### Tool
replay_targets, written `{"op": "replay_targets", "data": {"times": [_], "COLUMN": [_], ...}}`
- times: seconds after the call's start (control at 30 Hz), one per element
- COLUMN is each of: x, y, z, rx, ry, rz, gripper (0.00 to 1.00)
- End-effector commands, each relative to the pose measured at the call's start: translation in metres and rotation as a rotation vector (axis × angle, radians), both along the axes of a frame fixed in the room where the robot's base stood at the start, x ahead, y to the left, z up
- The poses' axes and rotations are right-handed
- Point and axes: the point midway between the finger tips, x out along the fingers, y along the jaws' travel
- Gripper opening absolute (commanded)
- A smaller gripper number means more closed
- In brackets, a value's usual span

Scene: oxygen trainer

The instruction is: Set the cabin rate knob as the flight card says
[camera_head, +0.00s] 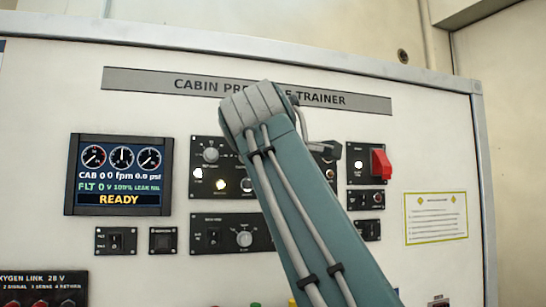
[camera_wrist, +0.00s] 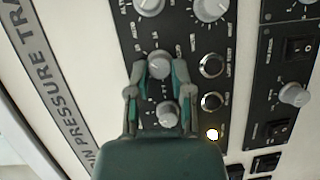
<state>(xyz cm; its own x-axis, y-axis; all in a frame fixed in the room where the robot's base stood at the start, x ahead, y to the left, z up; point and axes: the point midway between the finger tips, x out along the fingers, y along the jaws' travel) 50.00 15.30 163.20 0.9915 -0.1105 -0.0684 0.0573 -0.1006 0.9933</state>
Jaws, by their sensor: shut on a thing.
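In the wrist view my gripper (camera_wrist: 159,70) has its two fingers on either side of a round grey knob (camera_wrist: 159,64) and is shut on it. Its label is too blurred to read, so I cannot tell from it whether this is the cabin rate knob. A second grey knob (camera_wrist: 168,114) lies between the finger bases, nearer my palm. In the head view my arm hides the gripper and the held knob; the knob at the panel's left (camera_head: 211,155) shows. A yellow-bordered card (camera_head: 435,217) is at right, its text too small to read; I cannot tell if it is the flight card.
The display (camera_head: 119,174) reads READY, with zero fpm and psi. A red switch (camera_head: 380,164) stands right of my arm. Lower on the panel is another dial (camera_head: 244,239). More knobs (camera_wrist: 210,8) and round buttons (camera_wrist: 211,66) sit close to my fingers. A light (camera_wrist: 212,134) is lit.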

Motion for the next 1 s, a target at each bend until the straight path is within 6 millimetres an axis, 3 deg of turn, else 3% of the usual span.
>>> {"op": "replay_targets", "data": {"times": [0.77,0.8,0.83,0.87,1.0], "x": [0.0037,0.0038,0.0037,0.0035,0.0023], "y": [0.0005,0.0005,0.0005,0.0005,0.0006], "z": [-0.0059,-0.006,-0.0059,-0.0056,-0.004], "rx": [0.04,0.04,0.04,0.04,0.041], "ry": [0.032,0.032,0.032,0.031,0.026], "rz": [-0.004,-0.004,-0.004,-0.004,-0.004], "gripper": [0.0,0.42,0.55,0.63,0.63]}}
